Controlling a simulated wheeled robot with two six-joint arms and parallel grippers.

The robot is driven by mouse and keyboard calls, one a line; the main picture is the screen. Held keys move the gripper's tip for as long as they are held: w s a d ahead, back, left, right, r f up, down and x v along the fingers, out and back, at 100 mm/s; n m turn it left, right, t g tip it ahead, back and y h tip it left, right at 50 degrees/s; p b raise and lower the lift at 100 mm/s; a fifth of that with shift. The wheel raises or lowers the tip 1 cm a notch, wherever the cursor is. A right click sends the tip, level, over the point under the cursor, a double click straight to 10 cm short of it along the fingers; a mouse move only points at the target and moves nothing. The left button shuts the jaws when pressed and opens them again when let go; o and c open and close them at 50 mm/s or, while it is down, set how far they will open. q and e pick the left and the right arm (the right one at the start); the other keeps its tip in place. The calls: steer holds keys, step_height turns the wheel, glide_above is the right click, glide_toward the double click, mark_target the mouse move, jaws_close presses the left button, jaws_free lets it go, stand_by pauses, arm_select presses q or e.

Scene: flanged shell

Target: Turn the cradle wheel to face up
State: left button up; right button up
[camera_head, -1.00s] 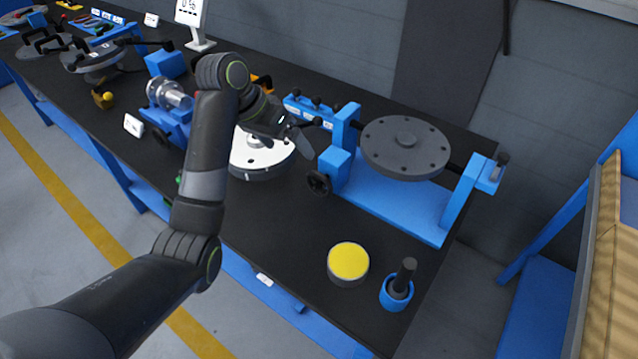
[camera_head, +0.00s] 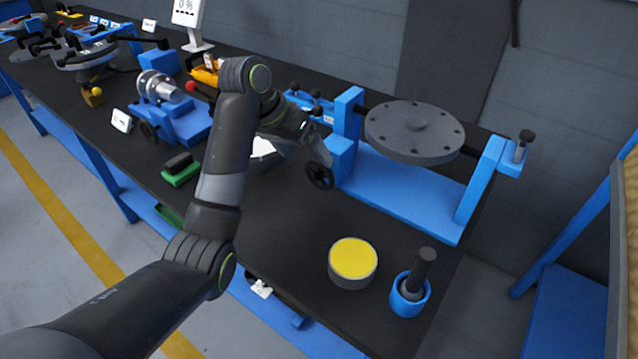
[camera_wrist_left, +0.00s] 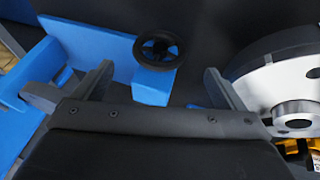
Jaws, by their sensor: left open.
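The blue cradle (camera_head: 405,196) stands at the right end of the bench and holds a grey flanged disc (camera_head: 414,131) between its two uprights. The small black cradle wheel (camera_head: 319,175) is at the cradle's near left corner, on a blue block. It also shows in the left wrist view (camera_wrist_left: 157,48), ahead of the fingers. My left gripper (camera_head: 318,150) is open and empty, close to the wheel and apart from it. In the wrist view its fingers (camera_wrist_left: 157,88) are spread, with the wheel beyond the gap. My right gripper is not seen.
A yellow-topped round tin (camera_head: 352,260) and a blue cup with a black-handled tool (camera_head: 410,290) stand at the front right. A pale flanged part (camera_wrist_left: 290,85) lies beside my gripper. A green-based brush (camera_head: 181,168) lies left of my arm. The bench in front of the wheel is clear.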

mark_target(315, 168)
arm_select(q)
steer(key=b+x, duration=0.2)
steer(key=shift+f+b, duration=0.4)
steer(key=shift+x, duration=2.75)
steer(key=shift+d, duration=0.1)
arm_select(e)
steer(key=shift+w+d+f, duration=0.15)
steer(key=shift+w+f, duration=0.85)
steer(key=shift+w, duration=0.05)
arm_select(q)
steer(key=shift+r, duration=0.1)
